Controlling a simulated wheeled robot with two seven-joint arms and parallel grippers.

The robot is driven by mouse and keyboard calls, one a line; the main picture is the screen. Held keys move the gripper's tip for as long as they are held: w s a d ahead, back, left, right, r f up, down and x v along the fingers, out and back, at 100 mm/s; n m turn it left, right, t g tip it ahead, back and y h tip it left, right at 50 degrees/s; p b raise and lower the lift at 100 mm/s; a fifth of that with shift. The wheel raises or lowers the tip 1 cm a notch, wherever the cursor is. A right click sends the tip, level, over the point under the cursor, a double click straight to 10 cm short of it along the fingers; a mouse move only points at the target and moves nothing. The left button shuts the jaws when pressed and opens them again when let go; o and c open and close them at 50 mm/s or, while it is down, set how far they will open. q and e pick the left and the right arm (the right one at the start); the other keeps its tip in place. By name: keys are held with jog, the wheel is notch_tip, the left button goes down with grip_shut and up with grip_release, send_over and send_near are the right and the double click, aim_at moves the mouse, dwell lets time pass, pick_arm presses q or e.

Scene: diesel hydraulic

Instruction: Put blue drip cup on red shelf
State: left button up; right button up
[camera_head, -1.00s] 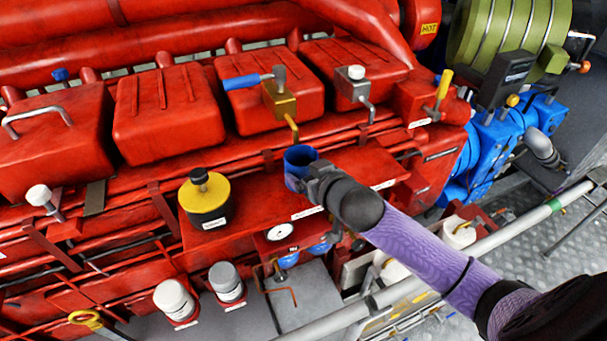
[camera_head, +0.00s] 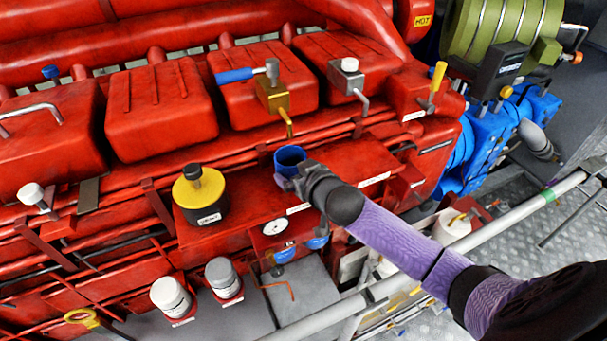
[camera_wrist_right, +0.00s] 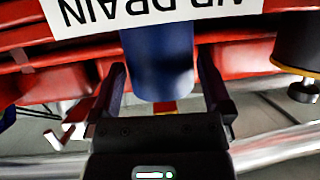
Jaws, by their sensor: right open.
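The blue drip cup (camera_head: 290,156) stands upright, open end up, on the red shelf (camera_head: 245,220), below and slightly right of a brass drain tap (camera_head: 289,127). In the right wrist view the cup (camera_wrist_right: 157,62) shows between the two dark fingers. My right gripper (camera_head: 287,180) is at the near side of the cup; in the wrist view the gripper (camera_wrist_right: 161,80) is open, with gaps between each finger and the cup. The cup's lower part is partly hidden by the gripper in the head view. My left gripper is not in view.
A yellow-and-black canister (camera_head: 200,200) stands left of the cup. A white label (camera_wrist_right: 150,15) crosses the top of the wrist view. A gauge (camera_head: 275,227) and two filters (camera_head: 170,296) sit below the shelf. A pale rail (camera_head: 480,245) runs along the right. Bare shelf lies right of the cup.

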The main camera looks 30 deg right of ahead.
jog(key=p+v, duration=0.1)
jog(key=v, duration=1.1)
